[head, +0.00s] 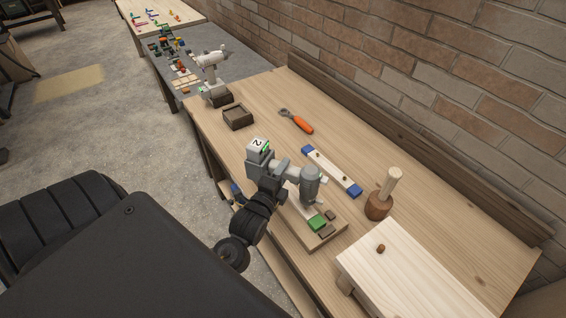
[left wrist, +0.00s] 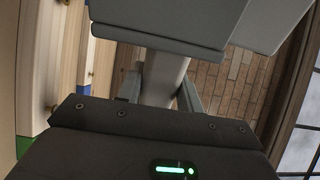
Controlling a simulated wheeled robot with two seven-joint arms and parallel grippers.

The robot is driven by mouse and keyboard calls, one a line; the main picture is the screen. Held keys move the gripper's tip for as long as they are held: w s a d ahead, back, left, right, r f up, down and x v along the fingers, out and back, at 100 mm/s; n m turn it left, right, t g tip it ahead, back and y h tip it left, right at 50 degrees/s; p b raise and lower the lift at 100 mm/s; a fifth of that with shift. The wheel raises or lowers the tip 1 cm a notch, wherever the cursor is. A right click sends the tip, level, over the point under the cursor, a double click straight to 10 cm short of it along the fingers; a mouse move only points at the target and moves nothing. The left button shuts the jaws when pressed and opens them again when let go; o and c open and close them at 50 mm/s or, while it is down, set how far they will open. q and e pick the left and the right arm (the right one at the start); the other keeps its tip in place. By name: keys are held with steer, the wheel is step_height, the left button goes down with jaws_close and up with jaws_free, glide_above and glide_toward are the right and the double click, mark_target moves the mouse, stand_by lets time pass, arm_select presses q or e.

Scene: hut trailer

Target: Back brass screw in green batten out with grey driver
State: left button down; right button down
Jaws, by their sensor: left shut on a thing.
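My left gripper (head: 279,176) is shut on the handle of the grey driver (head: 311,181). The driver's body stands nose down over the green-ended batten, its base marked "2" to the left. Its handle (left wrist: 165,78) also shows between my fingers in the left wrist view. The green batten (head: 317,222) lies on a wooden board (head: 326,238) near the bench's front edge; the driver and my arm hide much of it. I cannot make out the brass screw under the driver or whether the bit touches it. My right gripper is not in view.
A blue-ended batten (head: 333,171) lies behind the driver. A wooden mallet (head: 379,205) and a pale raised board (head: 430,275) stand to the right. An orange-handled tool (head: 301,123), a brown box (head: 237,117) and a white drill (head: 211,68) are farther back. A brick wall bounds the bench.

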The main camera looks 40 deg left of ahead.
mark_target(266, 139)
arm_select(q)
steer(key=shift+r, duration=1.55)
steer(key=a+r, duration=0.1)
steer(key=a, duration=0.1)
steer(key=a+r, duration=0.1)
steer(key=a, duration=0.1)
steer(key=a+r, duration=0.2)
steer(key=a, duration=0.1)
steer(key=shift+a, duration=0.1)
